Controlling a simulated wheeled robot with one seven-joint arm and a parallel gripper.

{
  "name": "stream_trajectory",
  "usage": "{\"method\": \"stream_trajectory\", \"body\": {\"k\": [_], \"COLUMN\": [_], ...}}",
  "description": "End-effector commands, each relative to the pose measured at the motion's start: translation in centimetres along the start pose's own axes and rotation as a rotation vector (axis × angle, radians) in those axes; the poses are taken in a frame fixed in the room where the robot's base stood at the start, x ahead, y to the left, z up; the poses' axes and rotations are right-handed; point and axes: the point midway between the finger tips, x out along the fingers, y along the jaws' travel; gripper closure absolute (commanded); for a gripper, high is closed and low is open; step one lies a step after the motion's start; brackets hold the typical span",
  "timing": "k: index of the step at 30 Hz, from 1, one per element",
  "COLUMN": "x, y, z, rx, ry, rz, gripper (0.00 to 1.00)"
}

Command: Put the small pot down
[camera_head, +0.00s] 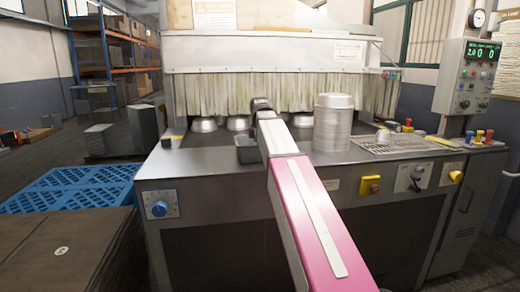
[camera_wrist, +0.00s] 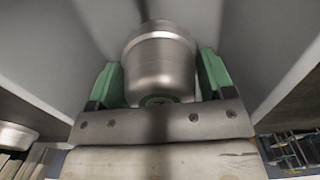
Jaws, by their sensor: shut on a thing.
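The small pot (camera_wrist: 160,62) is a round, shiny metal vessel in the middle of the wrist view. My gripper (camera_wrist: 160,82) has its two green fingers on either side of the pot and is shut on it. Plain grey surfaces lie behind the pot; I cannot tell whether it touches anything. In the head view my arm reaches over the machine's dark worktop (camera_head: 290,165), and its links hide the fingers and the held pot.
A tall stack of metal pans (camera_head: 333,125) stands on the worktop right of my arm. Several low pans, one at left (camera_head: 203,125), sit by the fringed curtain (camera_head: 290,90). A metal grate (camera_head: 400,144) and a control box (camera_head: 470,75) are at right. Blue pallets (camera_head: 75,190) lie left.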

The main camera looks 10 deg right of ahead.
Motion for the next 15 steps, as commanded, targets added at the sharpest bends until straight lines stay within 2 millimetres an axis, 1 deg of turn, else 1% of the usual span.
{"method": "stream_trajectory", "body": {"k": [6,7,8,9,15], "x": [0.26,0.29,0.26,0.25,0.23], "y": [0.0,0.0,0.01,0.01,0.01], "z": [0.0,0.0,0.0,0.0,0.0], "rx": [0.0,0.0,0.0,0.0,0.0], "ry": [0.0,0.0,0.0,0.0,0.0], "rz": [-0.001,-0.001,0.0,0.0,-0.001], "gripper": [0.48,0.22,0.12,0.0,0.0]}}
